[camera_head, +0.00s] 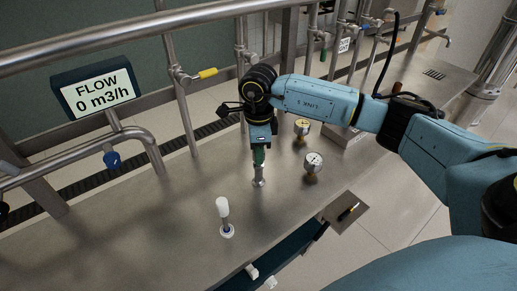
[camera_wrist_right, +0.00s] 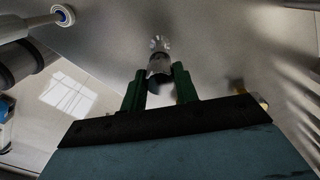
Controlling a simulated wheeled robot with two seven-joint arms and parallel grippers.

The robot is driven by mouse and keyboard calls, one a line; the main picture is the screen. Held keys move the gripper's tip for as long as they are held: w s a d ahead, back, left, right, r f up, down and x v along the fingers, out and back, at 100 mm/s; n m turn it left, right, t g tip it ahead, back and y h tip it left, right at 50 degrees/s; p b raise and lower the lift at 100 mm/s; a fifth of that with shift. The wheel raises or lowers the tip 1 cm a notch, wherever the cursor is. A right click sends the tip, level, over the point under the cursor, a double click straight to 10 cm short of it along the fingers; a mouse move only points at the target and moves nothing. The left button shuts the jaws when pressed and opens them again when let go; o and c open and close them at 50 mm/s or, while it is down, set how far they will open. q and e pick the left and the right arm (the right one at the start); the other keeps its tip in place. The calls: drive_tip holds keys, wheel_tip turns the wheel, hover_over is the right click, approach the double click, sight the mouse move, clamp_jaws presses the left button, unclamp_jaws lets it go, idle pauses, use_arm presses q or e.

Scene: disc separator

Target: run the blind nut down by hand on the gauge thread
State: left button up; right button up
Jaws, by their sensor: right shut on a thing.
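My right gripper (camera_head: 259,158) points down at the bench top, its green fingers closed on a small metal piece, which I take to be the blind nut (camera_wrist_right: 160,64). In the head view it is mostly hidden by the fingers. Directly below is a short upright metal stub (camera_head: 258,181) on the bench, likely the gauge thread. In the right wrist view a bright ribbed part (camera_wrist_right: 159,43) shows just beyond the held piece, in line with it. I cannot tell whether the threads are engaged. My left gripper is not in view.
A flow display (camera_head: 97,90) reads 0 m3/h. Pipes and rails line the back. A small tray (camera_head: 345,211) sits at the front edge.

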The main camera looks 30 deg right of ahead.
drive_tip(key=shift+s+f+b, duration=0.15)
drive_tip(key=shift+f+b, duration=0.15)
drive_tip(key=shift+f, duration=0.2)
drive_tip(key=shift+a+f, duration=0.1)
drive_tip(key=shift+f, duration=0.05)
idle(0.7)
drive_tip(key=shift+m+p, duration=0.35)
drive_tip(key=shift+m, duration=1.25)
drive_tip(key=shift+m+p, duration=0.45)
drive_tip(key=shift+m, duration=1.15)
